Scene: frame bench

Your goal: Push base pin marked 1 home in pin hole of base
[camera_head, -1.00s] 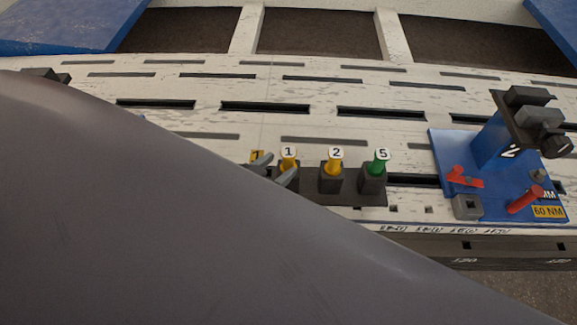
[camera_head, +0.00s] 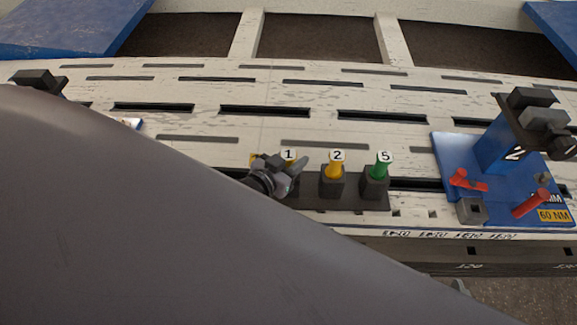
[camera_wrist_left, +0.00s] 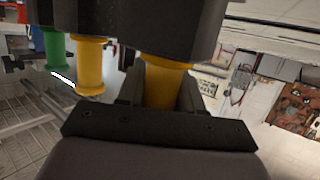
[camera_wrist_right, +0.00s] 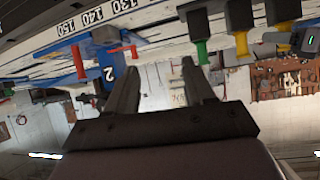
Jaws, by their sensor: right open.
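The yellow pin marked 1 (camera_head: 289,155) stands upright at the left end of a dark rack (camera_head: 345,203) on the pale bench, its lower part hidden by my left gripper (camera_head: 283,170). In the left wrist view, my left gripper's fingers (camera_wrist_left: 165,90) lie along both sides of a yellow pin (camera_wrist_left: 166,72) below a dark block (camera_wrist_left: 150,25), with no clear gap showing. How deep this pin sits I cannot tell. My right gripper (camera_wrist_right: 162,75) is open and empty, in front of the bench. A base with its own pin hole cannot be picked out.
Yellow pin 2 (camera_head: 335,168) and green pin 5 (camera_head: 381,168) stand close to the right of pin 1. A blue fixture (camera_head: 450,160) marked 2, with red handles, stands further right. My left arm covers the lower left. The slotted bench behind the pins is clear.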

